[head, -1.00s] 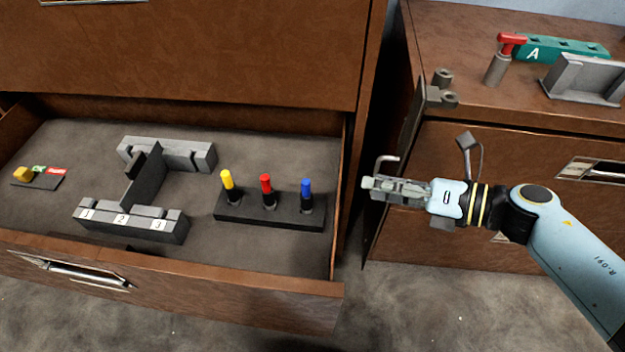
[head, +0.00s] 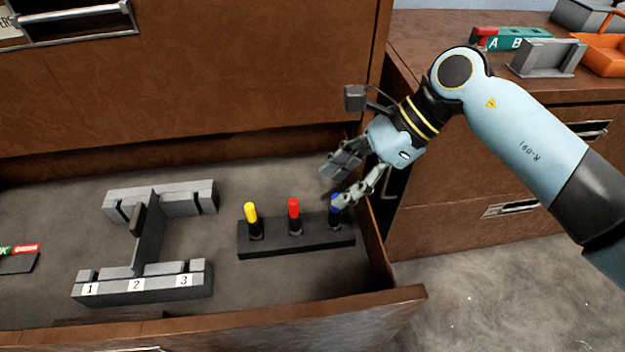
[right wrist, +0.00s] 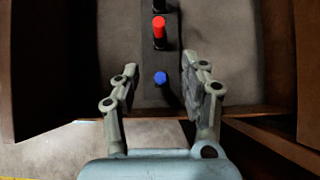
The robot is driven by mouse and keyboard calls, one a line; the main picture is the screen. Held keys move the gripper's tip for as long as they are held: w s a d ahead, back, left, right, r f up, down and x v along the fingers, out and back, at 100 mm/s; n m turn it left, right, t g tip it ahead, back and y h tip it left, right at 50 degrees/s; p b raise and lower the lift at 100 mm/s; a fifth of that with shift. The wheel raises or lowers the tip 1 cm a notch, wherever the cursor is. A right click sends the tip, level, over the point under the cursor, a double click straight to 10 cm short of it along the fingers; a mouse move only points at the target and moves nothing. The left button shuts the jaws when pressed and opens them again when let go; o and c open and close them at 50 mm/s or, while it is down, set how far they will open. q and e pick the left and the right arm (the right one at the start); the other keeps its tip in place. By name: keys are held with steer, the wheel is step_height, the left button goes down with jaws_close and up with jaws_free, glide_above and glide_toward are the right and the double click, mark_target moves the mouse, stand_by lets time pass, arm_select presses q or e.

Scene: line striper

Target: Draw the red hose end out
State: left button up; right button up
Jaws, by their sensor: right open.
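The red hose end (head: 294,210) stands upright in the middle of a dark holder block (head: 290,250) in the open drawer. A yellow one (head: 251,216) stands to its left and a blue one (head: 335,208) to its right. My right gripper (head: 335,188) is open and empty above the blue end of the holder, to the right of the red hose end. In the right wrist view, the blue end (right wrist: 161,78) shows between the open fingers (right wrist: 160,92), and the red hose end (right wrist: 159,28) shows beyond it. My left gripper is not in view.
A grey rack (head: 145,285) with slots numbered 1, 2 and 3 stands left in the drawer. The drawer's right wall (head: 378,250) is close to the holder. A cabinet (head: 440,210) stands at the right, with a green block (head: 515,38) on top.

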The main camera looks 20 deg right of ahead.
steer(key=shift+a+f, duration=0.2)
steer(key=b+x, duration=0.2)
steer(key=x, duration=0.1)
steer(key=shift+d, duration=0.1)
steer(key=b+x, duration=0.3)
steer(key=x, duration=0.2)
steer(key=shift+f, duration=0.1)
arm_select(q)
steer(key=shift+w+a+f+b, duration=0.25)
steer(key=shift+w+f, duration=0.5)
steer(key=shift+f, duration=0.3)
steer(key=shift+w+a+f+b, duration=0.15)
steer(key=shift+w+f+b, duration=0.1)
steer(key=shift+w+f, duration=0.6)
arm_select(e)
steer(key=shift+w+a+f, duration=0.2)
steer(key=shift+a+f, duration=0.2)
steer(key=shift+a, duration=0.15)
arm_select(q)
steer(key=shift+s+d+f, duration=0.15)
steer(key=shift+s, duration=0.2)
arm_select(e)
jaws_close()
